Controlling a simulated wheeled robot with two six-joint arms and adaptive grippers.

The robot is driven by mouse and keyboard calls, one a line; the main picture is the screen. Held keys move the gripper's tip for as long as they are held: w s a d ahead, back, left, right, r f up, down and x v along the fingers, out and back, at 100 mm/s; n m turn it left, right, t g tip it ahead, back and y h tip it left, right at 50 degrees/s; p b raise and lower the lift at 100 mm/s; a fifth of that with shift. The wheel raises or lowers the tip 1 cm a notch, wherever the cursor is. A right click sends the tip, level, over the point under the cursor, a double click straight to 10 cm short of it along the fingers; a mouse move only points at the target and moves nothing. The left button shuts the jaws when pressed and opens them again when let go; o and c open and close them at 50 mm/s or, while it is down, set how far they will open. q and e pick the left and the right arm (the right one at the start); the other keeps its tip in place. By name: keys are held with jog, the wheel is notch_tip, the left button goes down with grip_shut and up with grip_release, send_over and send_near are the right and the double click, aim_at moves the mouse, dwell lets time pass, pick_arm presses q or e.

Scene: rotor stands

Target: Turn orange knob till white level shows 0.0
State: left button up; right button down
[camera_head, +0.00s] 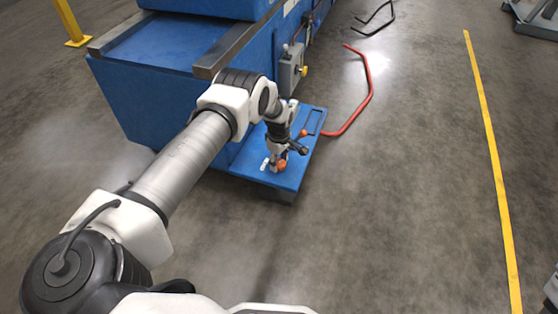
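An orange knob (282,164) sits low on the blue plate (262,178) that juts out from the blue stand. My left gripper (278,158) points down at the knob, with its fingers at or beside it. The gripper is small and dark here, so I cannot tell whether it is closed on the knob. A small white piece (264,164), possibly the level, lies just left of the knob; no reading on it is legible. My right gripper is not in view.
A second orange part (303,132) is farther back on the plate. A bent red bar (362,96) extends over the floor.

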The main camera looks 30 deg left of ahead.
aim_at(279, 163)
pick_arm(q)
jog(key=o, duration=0.4)
jog(key=shift+f, duration=0.1)
notch_tip(279, 163, up, 12)
dwell(0.5)
